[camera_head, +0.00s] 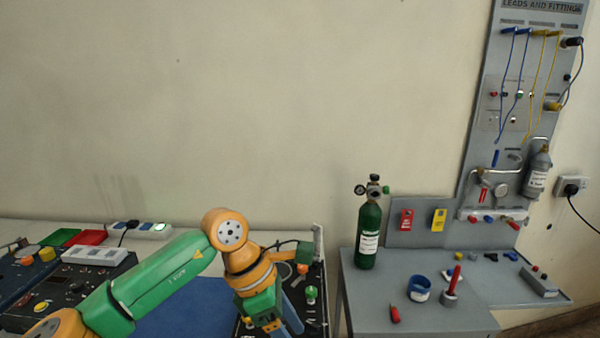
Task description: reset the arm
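My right arm and gripper are not in view.
A green oxygen cylinder (368,235) stands upright on the grey bench (385,280) at right. A tall lead board (510,120) rises behind. A dark control box (75,285) is at left.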

